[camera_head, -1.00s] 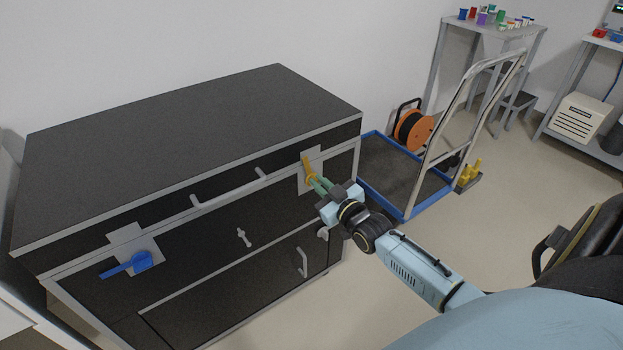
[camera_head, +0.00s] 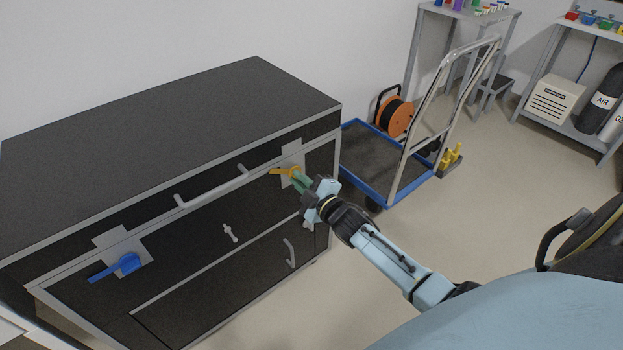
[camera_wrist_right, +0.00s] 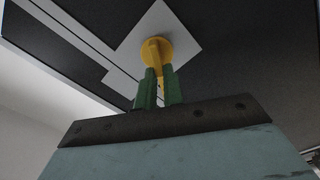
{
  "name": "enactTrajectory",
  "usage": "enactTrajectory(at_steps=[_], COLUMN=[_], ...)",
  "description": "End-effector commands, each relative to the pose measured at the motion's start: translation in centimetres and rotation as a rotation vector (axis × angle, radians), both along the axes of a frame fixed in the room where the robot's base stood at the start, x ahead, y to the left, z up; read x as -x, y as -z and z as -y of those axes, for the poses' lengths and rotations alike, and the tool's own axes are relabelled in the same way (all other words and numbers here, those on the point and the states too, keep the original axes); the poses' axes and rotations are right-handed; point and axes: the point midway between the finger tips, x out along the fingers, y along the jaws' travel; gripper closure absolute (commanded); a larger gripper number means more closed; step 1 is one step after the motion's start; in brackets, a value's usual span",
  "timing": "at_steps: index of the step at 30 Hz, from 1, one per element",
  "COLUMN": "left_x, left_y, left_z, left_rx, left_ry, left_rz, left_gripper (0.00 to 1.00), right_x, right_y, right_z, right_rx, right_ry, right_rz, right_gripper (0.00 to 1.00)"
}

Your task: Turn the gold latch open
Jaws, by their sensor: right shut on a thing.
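The gold latch (camera_head: 282,171) is on a pale plate (camera_head: 291,155) at the right end of the dark chest's front. Its lever lies roughly level, pointing left in the head view. My right gripper (camera_head: 295,177) has its green fingers shut on the latch. The right wrist view shows the latch's round yellow hub (camera_wrist_right: 155,48) against the plate, with the green fingers (camera_wrist_right: 158,88) on either side of the part below it. The fingers partly hide the latch. My left gripper is in neither view.
The dark chest (camera_head: 180,120) also bears a blue latch (camera_head: 122,266) at the left, a long bar handle (camera_head: 210,190) and a small T-shaped handle (camera_head: 230,233). A blue-edged trolley (camera_head: 372,178) stands right of the chest. Floor in front of the trolley is clear.

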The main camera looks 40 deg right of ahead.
Motion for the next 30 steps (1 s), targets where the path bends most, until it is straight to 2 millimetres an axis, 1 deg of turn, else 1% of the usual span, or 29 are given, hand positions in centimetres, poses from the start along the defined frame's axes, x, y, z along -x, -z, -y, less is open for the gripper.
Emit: enactTrajectory(at_steps=[8,15,22,30], left_x=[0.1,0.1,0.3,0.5], left_y=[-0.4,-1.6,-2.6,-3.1], left_z=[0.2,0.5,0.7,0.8], left_rx=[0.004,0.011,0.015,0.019], left_ry=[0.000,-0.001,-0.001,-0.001], left_rz=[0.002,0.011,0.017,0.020], left_gripper=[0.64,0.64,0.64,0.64], right_x=[-0.1,0.0,0.0,0.0], right_y=[0.5,0.8,0.9,0.9], right_z=[-0.4,-0.4,-0.4,-0.3], right_rx=[0.252,0.422,0.521,0.565], right_ry=[-0.003,-0.001,-0.001,-0.001], right_rz=[0.020,0.033,0.041,0.044], right_gripper=[1.00,1.00,1.00,1.00])
